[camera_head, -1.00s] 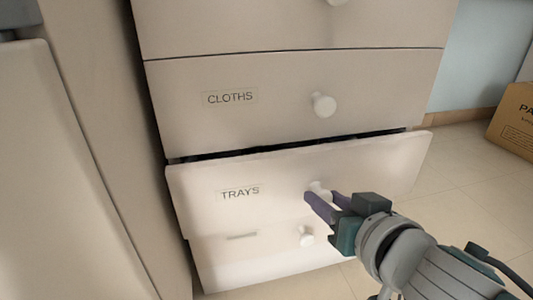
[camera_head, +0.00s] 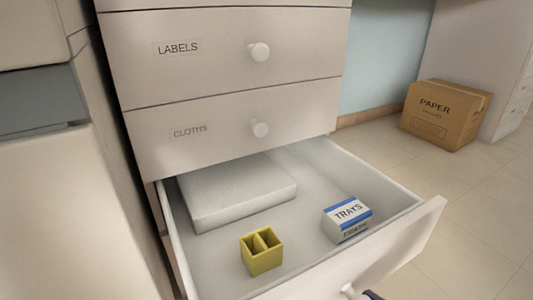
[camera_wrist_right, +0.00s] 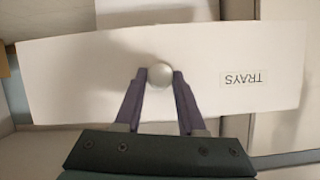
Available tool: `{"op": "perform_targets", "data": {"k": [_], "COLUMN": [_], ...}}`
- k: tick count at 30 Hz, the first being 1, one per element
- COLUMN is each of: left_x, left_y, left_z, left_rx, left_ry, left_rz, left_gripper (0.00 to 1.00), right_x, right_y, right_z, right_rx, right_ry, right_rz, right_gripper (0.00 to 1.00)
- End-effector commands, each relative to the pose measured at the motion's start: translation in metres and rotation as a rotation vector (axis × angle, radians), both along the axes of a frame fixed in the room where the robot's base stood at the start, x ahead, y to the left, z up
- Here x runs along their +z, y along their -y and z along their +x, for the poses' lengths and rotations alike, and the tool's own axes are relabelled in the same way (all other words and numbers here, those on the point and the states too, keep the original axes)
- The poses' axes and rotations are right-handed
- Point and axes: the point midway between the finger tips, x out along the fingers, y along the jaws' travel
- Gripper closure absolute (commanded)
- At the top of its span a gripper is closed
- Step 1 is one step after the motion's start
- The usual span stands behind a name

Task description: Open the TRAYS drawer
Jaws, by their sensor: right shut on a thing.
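The TRAYS drawer (camera_head: 395,252) is pulled well out below the CLOTHS drawer, and its inside shows in the head view. Its label also shows upside down on the drawer front (camera_wrist_right: 210,50) in the right wrist view. My right gripper (camera_wrist_right: 160,80) is shut on the drawer's round white knob (camera_wrist_right: 160,74), with one purple finger on each side. In the head view the knob (camera_head: 348,290) and a fingertip show only at the bottom edge. My left gripper is not in view.
Inside the drawer lie a white slab (camera_head: 235,190), a yellow divided holder (camera_head: 262,252) and a blue-and-white TRAYS box (camera_head: 347,218). The LABELS drawer (camera_head: 220,55) and CLOTHS drawer (camera_head: 225,128) are shut. A cardboard PAPER box (camera_head: 440,115) stands on the floor at right.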

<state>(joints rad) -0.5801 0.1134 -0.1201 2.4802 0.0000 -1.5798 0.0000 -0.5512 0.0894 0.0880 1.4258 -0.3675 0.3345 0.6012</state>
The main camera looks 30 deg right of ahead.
Motion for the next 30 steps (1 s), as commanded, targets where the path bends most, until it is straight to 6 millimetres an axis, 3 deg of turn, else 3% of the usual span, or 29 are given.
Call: {"op": "perform_targets", "data": {"k": [3,9,23,24,30], "left_x": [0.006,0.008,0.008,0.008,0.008], "left_y": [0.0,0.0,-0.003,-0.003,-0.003], "left_z": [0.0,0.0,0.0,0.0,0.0], "left_rx": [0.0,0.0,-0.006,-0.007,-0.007], "left_ry": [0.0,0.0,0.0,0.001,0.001], "left_rz": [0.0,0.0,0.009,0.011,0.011], "left_gripper": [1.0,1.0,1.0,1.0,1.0], "right_x": [0.001,0.0,-0.001,-0.001,-0.001], "right_y": [0.001,0.002,0.002,0.002,0.002], "right_z": [-0.018,-0.033,-0.037,-0.037,-0.037], "right_rx": [-0.002,-0.002,-0.002,-0.002,-0.001], "right_ry": [-0.003,-0.002,-0.002,-0.002,-0.002], "right_rz": [0.001,0.0,0.0,0.0,0.001], "right_gripper": [1.0,1.0,1.0,0.56,0.34]}}
